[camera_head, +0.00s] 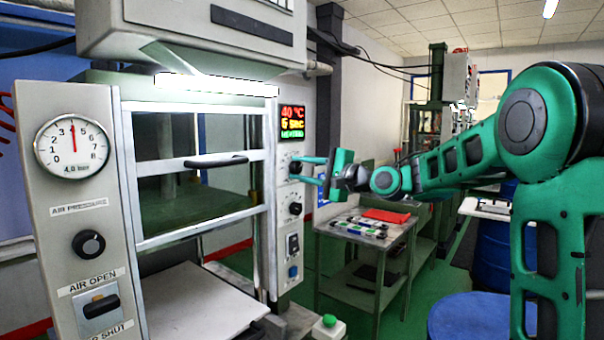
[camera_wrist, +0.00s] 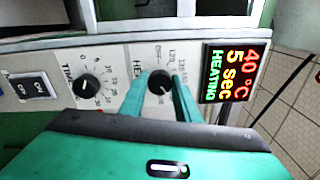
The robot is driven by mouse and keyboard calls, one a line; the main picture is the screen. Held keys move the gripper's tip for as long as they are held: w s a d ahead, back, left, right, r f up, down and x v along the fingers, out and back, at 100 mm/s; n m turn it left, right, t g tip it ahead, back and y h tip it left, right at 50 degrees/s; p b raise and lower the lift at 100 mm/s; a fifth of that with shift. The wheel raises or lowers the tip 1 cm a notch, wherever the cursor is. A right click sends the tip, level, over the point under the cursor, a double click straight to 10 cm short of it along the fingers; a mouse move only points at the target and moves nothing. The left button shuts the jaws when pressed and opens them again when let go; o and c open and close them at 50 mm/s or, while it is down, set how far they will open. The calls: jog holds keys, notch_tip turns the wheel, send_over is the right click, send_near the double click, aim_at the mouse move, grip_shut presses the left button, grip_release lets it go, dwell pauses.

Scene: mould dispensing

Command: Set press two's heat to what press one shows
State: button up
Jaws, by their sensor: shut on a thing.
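A grey press with a lit display (camera_head: 292,122) stands close in front of me. In the wrist view the display (camera_wrist: 230,73) reads 40 °C, 5 sec and HEATING. Below it is the black heat knob (camera_head: 294,167), with its partly covered label beginning "HE". My gripper (camera_head: 302,169) reaches the panel from the right. In the wrist view my gripper (camera_wrist: 160,88) is shut on the heat knob (camera_wrist: 160,82), one green finger on each side. The pointer's exact setting cannot be read. I cannot tell which press this is; no second press display is readable.
A time knob (camera_wrist: 87,88) and a switch (camera_wrist: 34,87) sit beside the heat knob. A pressure gauge (camera_head: 72,146) and air knob (camera_head: 89,244) are on the left post. A metal table (camera_head: 350,238) and blue drum (camera_head: 480,318) stand to the right.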

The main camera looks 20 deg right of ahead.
jog(key=shift+w+d+m, duration=0.15)
jog(key=shift+d+m, duration=0.3)
jog(key=shift+m, duration=0.05)
jog(key=o, duration=1)
jog(key=shift+f, duration=0.1)
jog(key=shift+o, duration=0.2)
jog(key=shift+a, duration=0.2)
jog(key=v, duration=1)
jog(key=shift+s+d, duration=0.2)
jog(key=shift+s, duration=0.1)
jog(key=shift+f, duration=0.15)
